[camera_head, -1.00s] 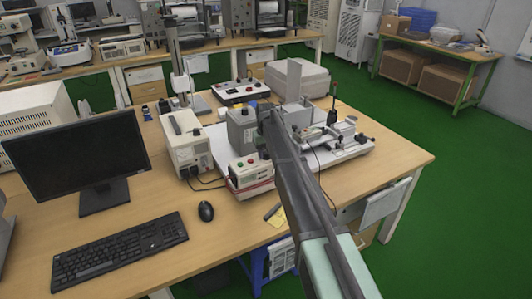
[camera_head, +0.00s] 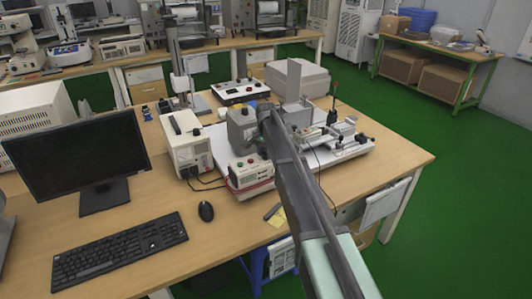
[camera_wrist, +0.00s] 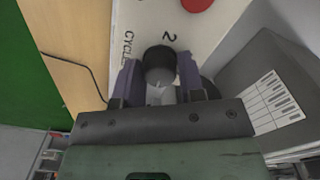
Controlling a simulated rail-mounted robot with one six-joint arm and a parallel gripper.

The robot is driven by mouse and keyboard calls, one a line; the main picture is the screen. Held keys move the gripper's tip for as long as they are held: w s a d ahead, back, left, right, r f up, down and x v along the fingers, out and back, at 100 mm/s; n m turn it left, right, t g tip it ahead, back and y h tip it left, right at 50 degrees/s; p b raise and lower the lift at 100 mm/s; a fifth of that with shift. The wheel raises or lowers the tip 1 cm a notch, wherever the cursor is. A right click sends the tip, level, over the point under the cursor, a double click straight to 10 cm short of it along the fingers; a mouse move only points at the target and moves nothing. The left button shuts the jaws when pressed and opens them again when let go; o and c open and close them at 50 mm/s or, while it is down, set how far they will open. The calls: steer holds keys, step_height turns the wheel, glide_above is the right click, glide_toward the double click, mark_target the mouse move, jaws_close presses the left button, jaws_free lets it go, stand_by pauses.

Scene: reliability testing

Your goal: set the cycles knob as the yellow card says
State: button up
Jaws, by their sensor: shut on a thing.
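The cycles knob (camera_wrist: 160,63) is a dark round knob in the wrist view, on a pale panel printed with "CYCLE" (camera_wrist: 129,46) and a "2" (camera_wrist: 169,37). My gripper (camera_wrist: 160,76) has one finger on each side of the knob and is shut on it. The knob's pointer setting cannot be made out. In the head view, the pale control box (camera_head: 247,181) with a red lower band stands near the table's front edge, and my arm hides the knob there. The yellow card (camera_head: 277,218) lies on the table in front of the box; its writing is too small to read.
A red button (camera_wrist: 198,3) is on the panel near the knob. A white instrument (camera_head: 187,142) stands left of the control box, with cables between. A mouse (camera_head: 206,211), keyboard (camera_head: 118,249) and monitor (camera_head: 80,160) are on the left.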

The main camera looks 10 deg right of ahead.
mark_target(266, 152)
steer(key=shift+m, duration=0.6)
steer(key=o, duration=0.9)
steer(key=shift+r, duration=0.1)
step_height(266, 152, up, 11)
steer(key=p, duration=1)
steer(key=shift+f+p, duration=0.2)
steer(key=shift+p, duration=0.2)
